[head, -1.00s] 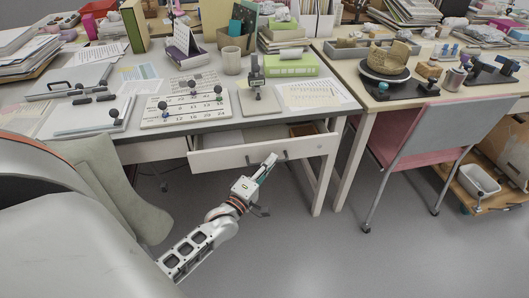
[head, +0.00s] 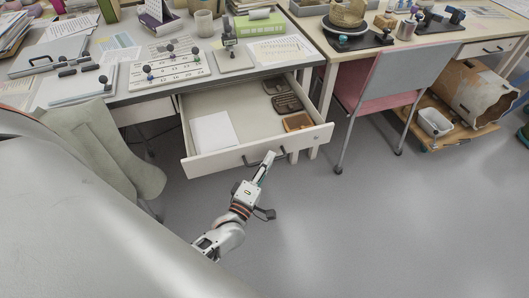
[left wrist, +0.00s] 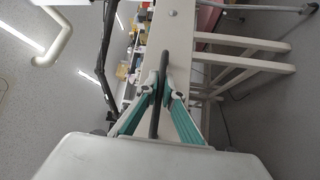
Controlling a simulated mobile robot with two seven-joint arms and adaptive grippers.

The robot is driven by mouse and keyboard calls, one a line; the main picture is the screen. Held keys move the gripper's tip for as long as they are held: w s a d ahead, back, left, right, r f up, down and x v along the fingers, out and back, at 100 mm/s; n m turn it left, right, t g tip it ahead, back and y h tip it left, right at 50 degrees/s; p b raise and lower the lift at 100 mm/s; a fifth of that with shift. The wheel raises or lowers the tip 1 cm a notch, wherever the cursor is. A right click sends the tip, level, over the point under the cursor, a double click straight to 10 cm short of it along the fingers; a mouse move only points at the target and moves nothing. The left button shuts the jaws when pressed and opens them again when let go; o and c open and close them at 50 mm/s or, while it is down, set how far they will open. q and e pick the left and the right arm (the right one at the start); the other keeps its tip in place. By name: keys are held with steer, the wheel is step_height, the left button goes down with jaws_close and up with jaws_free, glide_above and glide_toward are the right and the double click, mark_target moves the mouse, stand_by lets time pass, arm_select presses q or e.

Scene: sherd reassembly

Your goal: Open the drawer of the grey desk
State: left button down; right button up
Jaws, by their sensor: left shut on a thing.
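The grey desk (head: 150,98) has its white drawer (head: 250,148) pulled well out, so its inside shows from above. A dark bar handle (head: 282,154) sits on the drawer's front. My left gripper (head: 268,160) is at that front and shut on the handle. In the left wrist view the dark handle bar (left wrist: 156,122) runs between the teal-sided fingers of the left gripper (left wrist: 159,88). My right gripper is not in view.
The drawer holds white paper (head: 214,131), a brown box (head: 297,122) and dark trays (head: 287,103). A pink and grey chair (head: 385,85) stands right of it. A low wooden cart (head: 455,130) is farther right. The floor before the drawer is clear.

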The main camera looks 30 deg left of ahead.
arm_select(q)
steer(key=shift+s+d, duration=0.45)
steer(key=shift+d, duration=0.05)
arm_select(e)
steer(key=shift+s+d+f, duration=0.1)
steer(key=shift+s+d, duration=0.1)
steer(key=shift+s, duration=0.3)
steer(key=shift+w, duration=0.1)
arm_select(q)
steer(key=c, duration=2.2)
jaws_free()
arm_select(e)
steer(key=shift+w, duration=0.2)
